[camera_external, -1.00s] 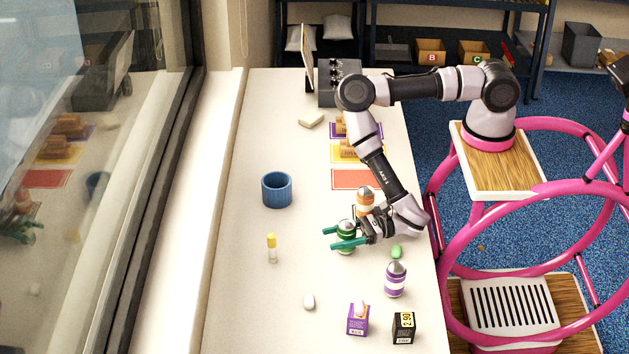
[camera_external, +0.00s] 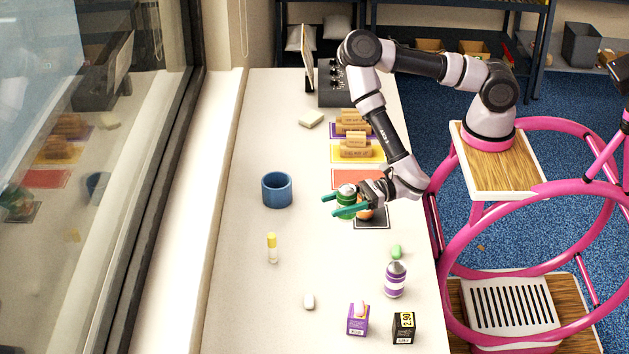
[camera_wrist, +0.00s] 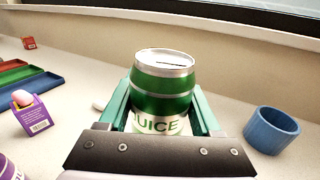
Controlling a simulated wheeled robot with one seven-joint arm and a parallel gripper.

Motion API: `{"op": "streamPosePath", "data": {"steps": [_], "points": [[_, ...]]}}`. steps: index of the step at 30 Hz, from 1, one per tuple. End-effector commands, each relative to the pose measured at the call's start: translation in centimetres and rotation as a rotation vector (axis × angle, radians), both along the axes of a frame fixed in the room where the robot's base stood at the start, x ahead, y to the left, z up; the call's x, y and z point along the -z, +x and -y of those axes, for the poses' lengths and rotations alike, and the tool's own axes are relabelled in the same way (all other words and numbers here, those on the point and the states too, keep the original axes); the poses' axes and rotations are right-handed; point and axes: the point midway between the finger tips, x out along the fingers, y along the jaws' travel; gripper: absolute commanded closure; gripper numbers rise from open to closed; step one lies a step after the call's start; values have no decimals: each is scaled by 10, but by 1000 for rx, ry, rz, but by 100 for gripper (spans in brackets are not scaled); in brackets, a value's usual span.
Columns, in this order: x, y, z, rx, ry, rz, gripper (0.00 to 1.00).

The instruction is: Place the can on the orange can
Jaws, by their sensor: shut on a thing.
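A green and silver juice can (camera_external: 347,195) is held upright between the green fingers of my gripper (camera_external: 346,204), above the table. In the wrist view the can (camera_wrist: 163,85) stands between the two fingers, its silver lid facing up. The orange can (camera_external: 366,213) is mostly hidden behind and below my gripper in the external view. Only a small orange part shows, over a black square mat (camera_external: 373,224). The held can appears left of the orange can; I cannot tell whether they touch. The orange can is not in the wrist view.
A blue cup (camera_external: 277,190) stands left of my gripper. A yellow-capped vial (camera_external: 272,248), a purple-striped bottle (camera_external: 395,280), a green oval object (camera_external: 396,252) and two small boxes (camera_external: 358,319) (camera_external: 404,328) stand nearer the front. Brown blocks (camera_external: 355,148) sit on coloured mats behind.

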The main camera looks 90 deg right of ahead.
Motion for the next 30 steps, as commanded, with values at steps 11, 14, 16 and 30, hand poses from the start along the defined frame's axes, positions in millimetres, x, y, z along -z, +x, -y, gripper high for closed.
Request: {"op": "streamPosePath", "data": {"steps": [11,14,16,30], "points": [[-50,-12,20,-370,-14,12,86],[-61,-23,34,-503,-12,8,86],[-67,-31,46,-590,-9,6,86],[-86,-79,116,-908,1,0,86]]}}
